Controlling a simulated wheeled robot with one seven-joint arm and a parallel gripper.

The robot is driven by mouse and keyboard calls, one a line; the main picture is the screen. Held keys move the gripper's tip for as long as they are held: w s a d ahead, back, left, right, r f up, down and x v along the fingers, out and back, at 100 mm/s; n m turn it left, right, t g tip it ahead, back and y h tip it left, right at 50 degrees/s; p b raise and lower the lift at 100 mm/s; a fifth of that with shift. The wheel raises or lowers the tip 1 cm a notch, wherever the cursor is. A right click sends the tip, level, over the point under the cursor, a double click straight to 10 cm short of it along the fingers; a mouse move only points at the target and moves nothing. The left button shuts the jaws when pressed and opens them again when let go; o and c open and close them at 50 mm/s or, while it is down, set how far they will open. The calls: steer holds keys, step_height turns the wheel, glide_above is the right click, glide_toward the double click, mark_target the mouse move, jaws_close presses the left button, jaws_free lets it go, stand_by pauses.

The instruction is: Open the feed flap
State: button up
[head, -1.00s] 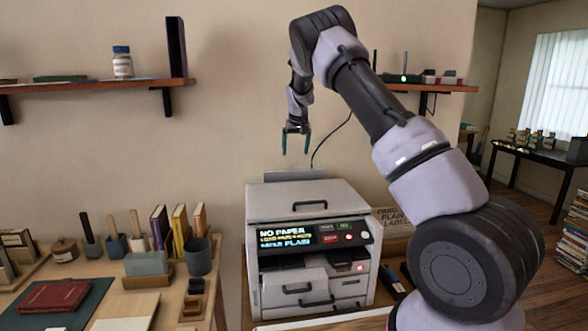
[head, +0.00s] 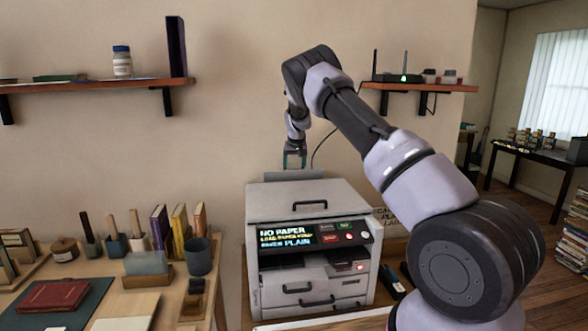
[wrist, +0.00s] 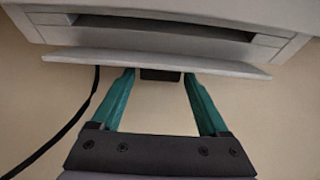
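A grey printer (head: 310,195) stands on the bench, its lit screen (head: 298,234) reading NO PAPER. A thin light panel, which looks like the feed flap (head: 285,176), shows along its top rear edge. In the wrist view the flap (wrist: 150,63) is a pale slab across the top, with a small dark tab (wrist: 160,75) under its edge. My gripper (head: 294,164) is just above and behind the flap. In the wrist view my gripper (wrist: 158,76) has its green fingers spread on either side of the tab. I cannot tell whether they touch the flap.
A black cable (wrist: 75,125) hangs left of my fingers in the wrist view. A shelf (head: 430,87) with a router (head: 398,77) is on the wall to the right. The worktable (head: 140,310) at left holds books and tools.

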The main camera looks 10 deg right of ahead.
steer(key=c, duration=0.9)
steer(key=shift+w+g, duration=0.4)
steer(key=shift+g, duration=0.4)
steer(key=shift+c, duration=0.2)
steer(key=o, duration=1.4)
steer(key=shift+c, duration=0.2)
steer(key=shift+r, duration=0.2)
steer(key=v, duration=1)
steer(key=shift+r, duration=0.25)
steer(key=shift+s, duration=0.1)
